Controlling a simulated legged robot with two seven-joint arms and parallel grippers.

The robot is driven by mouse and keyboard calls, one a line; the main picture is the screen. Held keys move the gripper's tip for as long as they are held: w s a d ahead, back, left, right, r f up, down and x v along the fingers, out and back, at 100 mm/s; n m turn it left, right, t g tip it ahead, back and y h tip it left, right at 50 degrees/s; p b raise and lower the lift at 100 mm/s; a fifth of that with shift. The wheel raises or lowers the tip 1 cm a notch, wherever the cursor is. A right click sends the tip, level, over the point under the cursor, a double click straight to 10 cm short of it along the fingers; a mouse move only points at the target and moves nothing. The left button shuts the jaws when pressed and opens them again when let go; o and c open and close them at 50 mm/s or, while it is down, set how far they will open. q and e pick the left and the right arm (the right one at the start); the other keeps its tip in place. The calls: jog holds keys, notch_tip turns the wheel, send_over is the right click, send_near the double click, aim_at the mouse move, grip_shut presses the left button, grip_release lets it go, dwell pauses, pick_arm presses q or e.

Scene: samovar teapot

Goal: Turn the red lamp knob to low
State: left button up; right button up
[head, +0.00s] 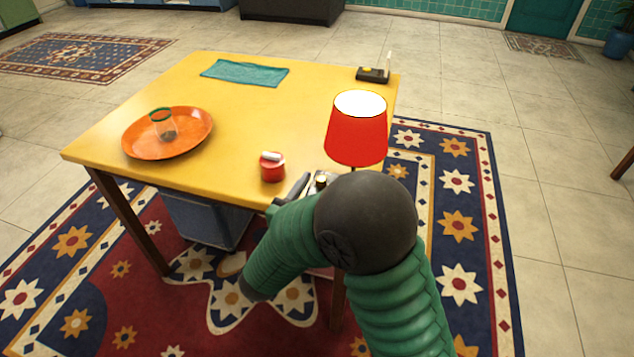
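The lamp (357,133) has a red shade, lit at its open top, and stands at the right edge of the yellow table. My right arm hides its lower part and base. A small red cylinder (272,172) with a white piece on top sits on the table left of the lamp; I cannot tell whether it is the knob. My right gripper (304,187) is at the table's near right edge, between the red cylinder and the lamp. A dark finger shows, with a small brass-coloured part beside it. My arm hides the rest, so its opening is unclear. My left gripper is out of view.
The table's middle is clear. A blue bin (205,220) stands underneath.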

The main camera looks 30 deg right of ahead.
jog(key=shift+d, duration=0.15)
grip_shut()
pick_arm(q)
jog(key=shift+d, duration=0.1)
pick_arm(e)
jog(key=shift+f, duration=0.1)
dwell(0.9)
jog(key=shift+o, duration=0.3)
grip_release()
